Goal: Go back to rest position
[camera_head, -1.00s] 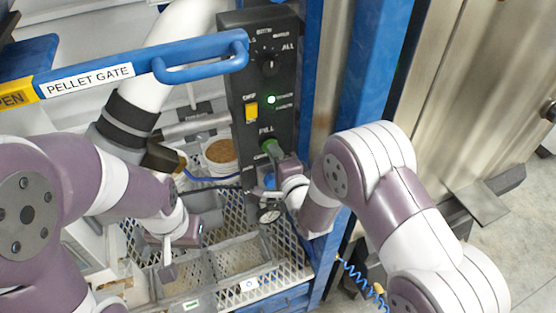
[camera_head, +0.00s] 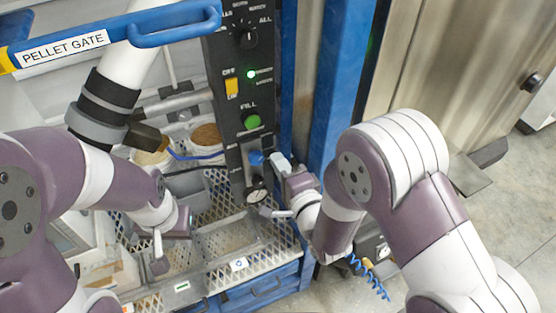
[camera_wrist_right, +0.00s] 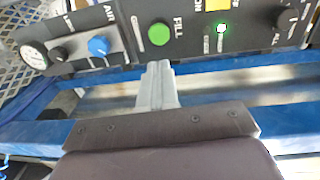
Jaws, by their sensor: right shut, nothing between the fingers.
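My right gripper (camera_head: 274,159) is shut and empty, just right of the black control panel (camera_head: 221,50). In the right wrist view its closed fingers (camera_wrist_right: 158,70) point at the panel, just below the green FILL button (camera_wrist_right: 159,33), and look apart from it. The FILL button (camera_head: 252,121) is uncovered in the head view. My left gripper (camera_head: 158,255) hangs over the perforated tray at lower left; its finger gap is not clear.
The blue PELLET GATE handle (camera_head: 180,27) crosses the upper left. The panel carries a lit green lamp (camera_head: 250,74), a yellow switch (camera_head: 231,87), a blue knob (camera_head: 256,157) and a gauge (camera_head: 257,196). A blue post (camera_head: 345,75) stands behind my right arm. Open floor lies at right.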

